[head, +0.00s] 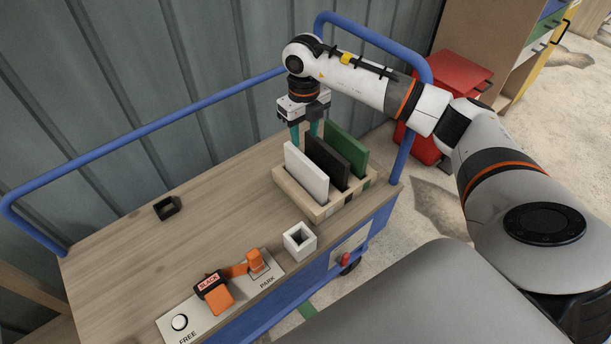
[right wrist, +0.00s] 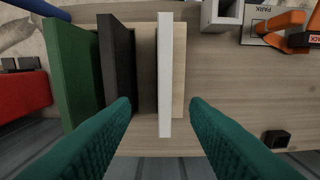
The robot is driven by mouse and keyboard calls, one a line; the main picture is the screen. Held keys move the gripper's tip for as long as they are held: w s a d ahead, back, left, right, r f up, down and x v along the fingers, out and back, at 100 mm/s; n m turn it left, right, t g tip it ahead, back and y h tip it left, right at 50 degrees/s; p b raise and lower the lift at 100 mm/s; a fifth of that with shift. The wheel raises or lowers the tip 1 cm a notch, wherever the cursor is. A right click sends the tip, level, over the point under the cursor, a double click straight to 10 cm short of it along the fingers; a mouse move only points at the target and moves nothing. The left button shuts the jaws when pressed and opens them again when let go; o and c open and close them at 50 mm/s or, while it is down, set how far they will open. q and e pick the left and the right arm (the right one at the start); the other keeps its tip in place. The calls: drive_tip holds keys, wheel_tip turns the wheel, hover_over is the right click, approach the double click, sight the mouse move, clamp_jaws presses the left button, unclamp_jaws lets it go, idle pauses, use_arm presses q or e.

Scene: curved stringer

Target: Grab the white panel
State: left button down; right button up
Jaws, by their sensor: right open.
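The white panel (head: 306,173) stands upright in the front slot of a wooden rack (head: 321,211) on the cart's top. A black panel (head: 328,160) and a green panel (head: 346,151) stand behind it in the same rack. My right gripper (head: 304,133) points down at the panels' top edges. In the right wrist view, its teal fingers (right wrist: 161,104) are open, with the white panel (right wrist: 165,60) between them and a gap on both sides. The left fingertip there shows close to the black panel (right wrist: 118,60). My left gripper is not in view.
A white square holder (head: 300,241) stands in front of the rack. A plate (head: 221,296) with orange clips and a FREE/PARK label lies at the front edge. A small black holder (head: 167,208) sits at left. Blue rails (head: 140,132) border the cart; the left-middle top is clear.

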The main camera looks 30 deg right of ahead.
sight(305, 159)
wheel_tip(305, 159, down, 5)
drive_tip(key=shift+s+a+f, duration=0.1)
drive_tip(key=f, duration=0.2)
drive_tip(key=s+f+p, duration=0.1)
drive_tip(key=f, duration=0.2)
drive_tip(key=shift+a, duration=0.15)
drive_tip(key=shift+f, duration=0.25)
drive_tip(key=shift+c, duration=0.2)
clamp_jaws()
